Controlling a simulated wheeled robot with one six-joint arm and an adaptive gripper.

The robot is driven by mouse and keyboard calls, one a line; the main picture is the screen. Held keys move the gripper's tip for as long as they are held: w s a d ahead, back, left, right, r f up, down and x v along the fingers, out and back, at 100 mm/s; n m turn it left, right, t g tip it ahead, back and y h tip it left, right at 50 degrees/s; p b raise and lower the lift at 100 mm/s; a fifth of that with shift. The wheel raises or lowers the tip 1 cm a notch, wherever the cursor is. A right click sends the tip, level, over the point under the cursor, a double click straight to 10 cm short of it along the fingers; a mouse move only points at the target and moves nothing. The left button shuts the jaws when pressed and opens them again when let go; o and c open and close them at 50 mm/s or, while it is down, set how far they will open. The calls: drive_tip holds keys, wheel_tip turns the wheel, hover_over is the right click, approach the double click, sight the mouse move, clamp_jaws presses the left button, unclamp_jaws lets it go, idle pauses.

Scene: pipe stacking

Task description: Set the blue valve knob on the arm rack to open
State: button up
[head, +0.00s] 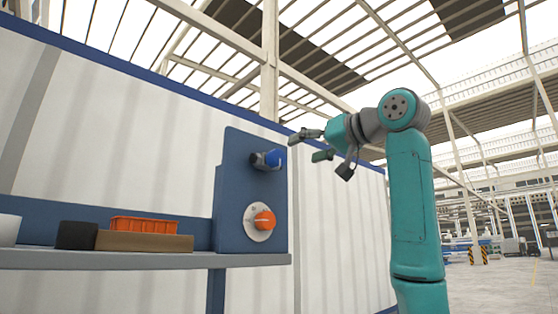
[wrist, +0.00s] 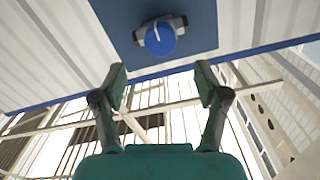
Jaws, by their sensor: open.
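The blue valve knob (head: 273,158) sits high on the blue panel (head: 240,185) of the rack, on a dark grey valve body. In the wrist view the knob (wrist: 160,39) shows face-on with a white pointer line, near the top centre, ahead of and between the fingertips. My gripper (head: 308,146) is open and empty, to the right of the knob and apart from it. In the wrist view my gripper's fingers (wrist: 162,84) are spread wide with nothing between them.
An orange knob (head: 264,221) on a pale round dial sits below the blue one. A grey shelf (head: 150,259) holds an orange crate (head: 143,225), a brown board (head: 145,242) and a black block (head: 77,235). A white wall stands behind. The air between gripper and panel is clear.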

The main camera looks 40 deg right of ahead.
sight(280, 159)
drive_tip(key=w, duration=1)
drive_tip(key=shift+a, duration=0.15)
drive_tip(key=c, duration=1.2)
